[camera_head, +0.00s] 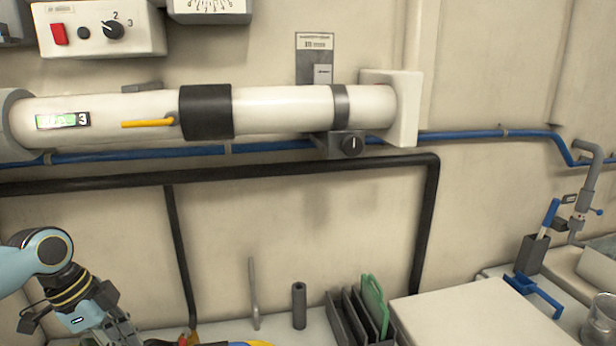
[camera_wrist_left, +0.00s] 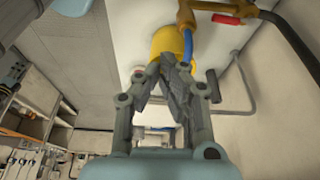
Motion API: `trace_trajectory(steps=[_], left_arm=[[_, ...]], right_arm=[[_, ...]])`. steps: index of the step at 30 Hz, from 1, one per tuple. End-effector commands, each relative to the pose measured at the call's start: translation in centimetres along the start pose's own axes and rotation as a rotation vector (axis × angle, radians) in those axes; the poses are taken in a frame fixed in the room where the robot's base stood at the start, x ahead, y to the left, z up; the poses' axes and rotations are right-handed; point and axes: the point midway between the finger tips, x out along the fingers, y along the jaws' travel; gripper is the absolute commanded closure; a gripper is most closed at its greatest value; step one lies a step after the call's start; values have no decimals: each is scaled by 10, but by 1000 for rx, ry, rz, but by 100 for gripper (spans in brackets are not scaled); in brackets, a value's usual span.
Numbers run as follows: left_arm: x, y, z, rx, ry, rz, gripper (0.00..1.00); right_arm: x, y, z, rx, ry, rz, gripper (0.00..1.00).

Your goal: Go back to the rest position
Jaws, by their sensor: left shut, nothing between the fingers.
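My left gripper (camera_wrist_left: 170,62) is shut and empty in the left wrist view, with its dark fingertips together. Behind the fingertips is a yellow rounded object (camera_wrist_left: 163,40); I cannot tell whether they touch it. In the head view my left arm comes in at the lower left, and its gripper (camera_head: 122,336) is low over the shelf, partly cut off by the bottom edge. My right arm and gripper are not in view.
A white pipe (camera_head: 282,109) with a black band and yellow lever runs along the wall above blue and black hoses. A dark rack (camera_head: 345,318) with a green board stands on the shelf, beside a white box (camera_head: 470,318). A brass valve (camera_wrist_left: 205,8) with a red handle is near the gripper.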

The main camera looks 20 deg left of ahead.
Motion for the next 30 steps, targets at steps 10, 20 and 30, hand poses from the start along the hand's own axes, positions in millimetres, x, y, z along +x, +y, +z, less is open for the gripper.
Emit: trace_trajectory(steps=[10, 20, 30], left_arm=[[18, 54, -21, -66, -42, -3, 100], [18, 128, -51, -242, -78, -78, 100], [-21, 184, -71, -545, -70, -228, 100]], right_arm=[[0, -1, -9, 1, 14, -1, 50], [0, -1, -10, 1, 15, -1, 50], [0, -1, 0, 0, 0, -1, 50]])
